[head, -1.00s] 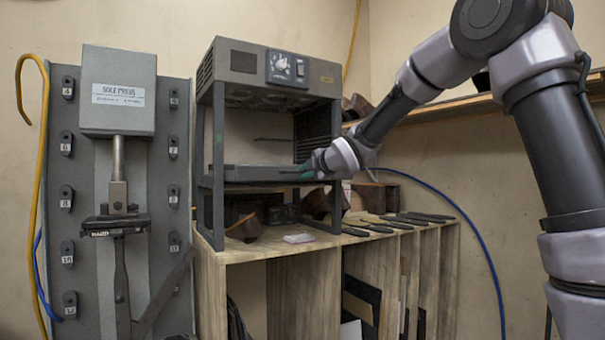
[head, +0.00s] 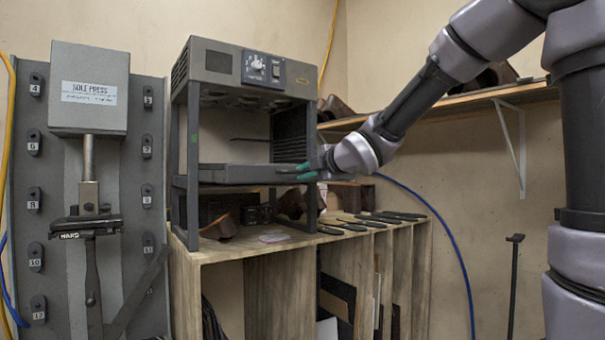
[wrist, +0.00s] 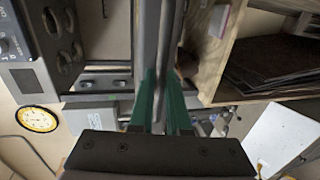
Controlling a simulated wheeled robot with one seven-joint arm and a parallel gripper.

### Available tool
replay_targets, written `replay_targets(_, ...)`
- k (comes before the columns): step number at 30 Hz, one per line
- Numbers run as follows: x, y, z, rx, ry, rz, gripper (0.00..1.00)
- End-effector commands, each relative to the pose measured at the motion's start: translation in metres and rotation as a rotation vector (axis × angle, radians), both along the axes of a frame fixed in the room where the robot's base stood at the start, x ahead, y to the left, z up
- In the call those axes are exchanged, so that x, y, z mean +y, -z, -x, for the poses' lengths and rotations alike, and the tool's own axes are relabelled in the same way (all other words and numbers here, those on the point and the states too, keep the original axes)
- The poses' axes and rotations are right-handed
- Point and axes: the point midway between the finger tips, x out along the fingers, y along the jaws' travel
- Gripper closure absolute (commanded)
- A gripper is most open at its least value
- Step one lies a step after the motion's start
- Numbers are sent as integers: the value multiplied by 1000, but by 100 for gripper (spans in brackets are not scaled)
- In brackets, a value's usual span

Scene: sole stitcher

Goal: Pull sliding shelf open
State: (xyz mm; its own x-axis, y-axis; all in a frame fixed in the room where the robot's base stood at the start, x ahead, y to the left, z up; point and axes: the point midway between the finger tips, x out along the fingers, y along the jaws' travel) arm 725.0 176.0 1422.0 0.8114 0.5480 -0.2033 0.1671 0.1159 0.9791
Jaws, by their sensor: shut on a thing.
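The sliding shelf (head: 235,174) is a flat dark grey tray at mid-height in the grey metal machine (head: 225,63). It lies level between the front posts, and how far out it stands is hard to judge. My gripper (head: 298,172) is at the shelf's right front end, its green fingers shut on the shelf edge. In the wrist view, the green fingers (wrist: 162,105) pinch a long grey bar, the shelf edge (wrist: 153,45), from both sides. The exact contact is partly hidden by the fingers.
The machine stands on a wooden cabinet (head: 265,246) with brown shoe pieces (head: 220,228) and dark flat tools (head: 385,218) on top. A sole press (head: 88,90) is at left, a wall shelf (head: 450,104) at right. A blue cable (head: 448,220) hangs behind.

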Motion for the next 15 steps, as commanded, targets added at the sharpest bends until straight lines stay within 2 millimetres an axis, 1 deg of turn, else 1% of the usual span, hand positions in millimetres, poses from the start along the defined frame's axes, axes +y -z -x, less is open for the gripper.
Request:
replay_targets(3,0,1,0,2,0,0,100)
replay_targets(4,0,1,0,2,0,0,81)
replay_targets(5,0,1,0,2,0,0,73)
replay_targets(15,-1,0,1,1,0,-1,73)
